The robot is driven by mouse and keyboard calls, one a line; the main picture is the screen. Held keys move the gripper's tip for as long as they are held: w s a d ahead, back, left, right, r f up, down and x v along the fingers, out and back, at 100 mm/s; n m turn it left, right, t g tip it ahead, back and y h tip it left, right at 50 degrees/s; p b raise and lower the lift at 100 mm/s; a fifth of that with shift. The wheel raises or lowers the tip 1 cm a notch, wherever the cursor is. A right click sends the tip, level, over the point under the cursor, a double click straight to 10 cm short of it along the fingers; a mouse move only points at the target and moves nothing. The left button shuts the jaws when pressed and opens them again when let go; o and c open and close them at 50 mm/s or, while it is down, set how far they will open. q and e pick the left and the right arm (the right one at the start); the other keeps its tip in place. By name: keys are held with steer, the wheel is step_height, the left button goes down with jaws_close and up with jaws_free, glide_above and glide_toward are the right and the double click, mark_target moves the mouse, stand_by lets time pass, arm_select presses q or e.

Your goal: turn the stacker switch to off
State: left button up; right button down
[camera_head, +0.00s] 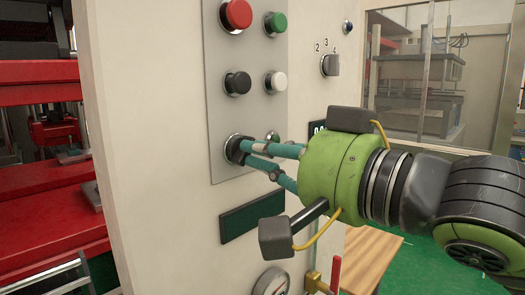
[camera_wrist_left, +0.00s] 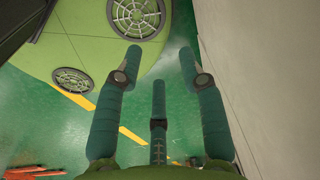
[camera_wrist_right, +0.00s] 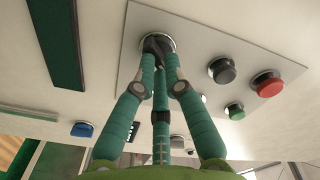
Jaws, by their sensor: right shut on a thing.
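A dark rotary switch (camera_head: 233,148) with a pale round collar sits at the lower left of the grey control panel (camera_head: 218,112). It also shows at the top of the right wrist view (camera_wrist_right: 157,42). My right gripper (camera_head: 246,151) is shut on this switch, its teal fingers reaching in from the right. In the right wrist view its fingertips (camera_wrist_right: 160,56) close around the knob and hide part of it, so I cannot read its setting. My left gripper (camera_wrist_left: 160,65) is open and empty, above the green floor beside a pale wall.
The panel also carries a red button (camera_head: 236,14), a green button (camera_head: 276,22), a black button (camera_head: 238,82) and a white button (camera_head: 276,80). A numbered selector (camera_head: 331,65) is to the right. A dark plate (camera_head: 252,216) and a gauge (camera_head: 271,281) are below.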

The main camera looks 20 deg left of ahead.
steer(key=n+b, duration=0.2)
steer(key=shift+a+r+n, duration=0.1)
steer(key=shift+r+n, duration=0.3)
steer(key=shift+f+n+b, duration=0.15)
steer(key=shift+n+b, duration=0.4)
steer(key=shift+n, duration=0.85)
